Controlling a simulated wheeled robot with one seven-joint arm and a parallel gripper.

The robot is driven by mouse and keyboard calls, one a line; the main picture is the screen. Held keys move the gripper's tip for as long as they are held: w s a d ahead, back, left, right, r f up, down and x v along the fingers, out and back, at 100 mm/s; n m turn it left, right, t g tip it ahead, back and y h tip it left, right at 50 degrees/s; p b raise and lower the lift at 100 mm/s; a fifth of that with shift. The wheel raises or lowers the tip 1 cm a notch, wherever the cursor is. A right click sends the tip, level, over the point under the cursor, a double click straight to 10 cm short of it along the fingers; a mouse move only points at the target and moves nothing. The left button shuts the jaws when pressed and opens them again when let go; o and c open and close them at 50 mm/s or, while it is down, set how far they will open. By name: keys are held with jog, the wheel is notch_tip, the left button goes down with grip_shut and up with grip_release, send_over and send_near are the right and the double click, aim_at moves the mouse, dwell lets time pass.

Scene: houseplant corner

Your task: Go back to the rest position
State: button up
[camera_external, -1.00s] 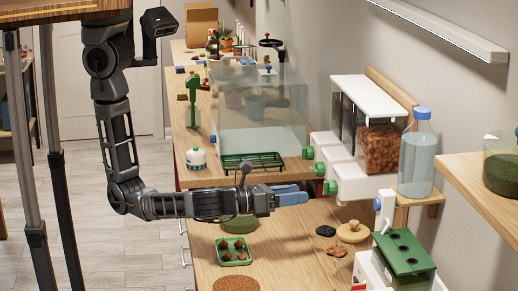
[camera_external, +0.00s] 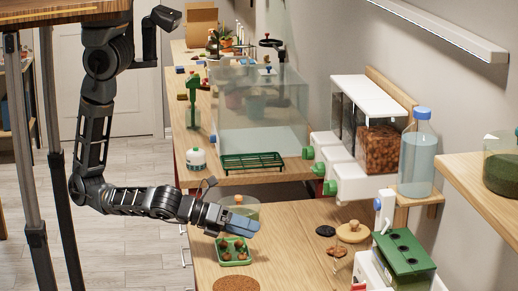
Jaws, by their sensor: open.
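My gripper (camera_external: 246,220) has blue fingers and is at the end of my bent arm. It hangs over the near wooden bench, just above the green tray in the picture. I see no object held between its fingers, and the gap between them is hard to make out from this side. The green tray (camera_external: 236,263) holds several small brown pots or balls. A round clear-sided container with a green bottom (camera_external: 249,208) stands behind my gripper and is partly hidden by it.
A round cork mat (camera_external: 236,284) lies at the front. A dark lump (camera_external: 326,231) and a wooden lid (camera_external: 352,232) lie to the right, near a green-topped box (camera_external: 404,255). A clear tank (camera_external: 262,115) and a green rack (camera_external: 253,162) stand on the bench behind. Bare bench lies right of the tray.

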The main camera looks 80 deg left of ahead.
jog(key=s+n, duration=0.1)
jog(key=s, duration=0.1)
jog(key=s+a+f+n+g+h, duration=0.1)
jog(key=s, duration=0.1)
jog(key=s+n, duration=0.1)
jog(key=s, duration=0.1)
jog(key=shift+s+a+f+g+h, duration=0.15)
jog(key=shift+s+f+g+h, duration=0.15)
jog(key=shift+s+g+h, duration=0.1)
jog(key=s+a+n, duration=0.1)
jog(key=a+n, duration=0.1)
jog(key=s+a+n, duration=0.1)
jog(key=a+n, duration=0.2)
jog(key=s+a+f+n, duration=0.1)
jog(key=a+n, duration=0.2)
jog(key=shift+s, duration=0.35)
jog(key=s+a+r+n+t+y, duration=0.1)
jog(key=s+a+r+n, duration=0.1)
jog(key=a+n, duration=0.4)
jog(key=s+a+r+n+y, duration=0.2)
jog(key=s+a+r+n, duration=0.1)
jog(key=s+a+n, duration=0.2)
jog(key=s+a+r+n+t+y, duration=0.1)
jog(key=s+a+r+n+y, duration=0.1)
jog(key=a+n, duration=0.5)
jog(key=shift+s+a+r+n+t, duration=0.3)
jog(key=shift+s+a+n, duration=0.1)
jog(key=shift+s+a, duration=0.4)
jog(key=shift+d, duration=0.1)
jog(key=shift+c, duration=0.5)
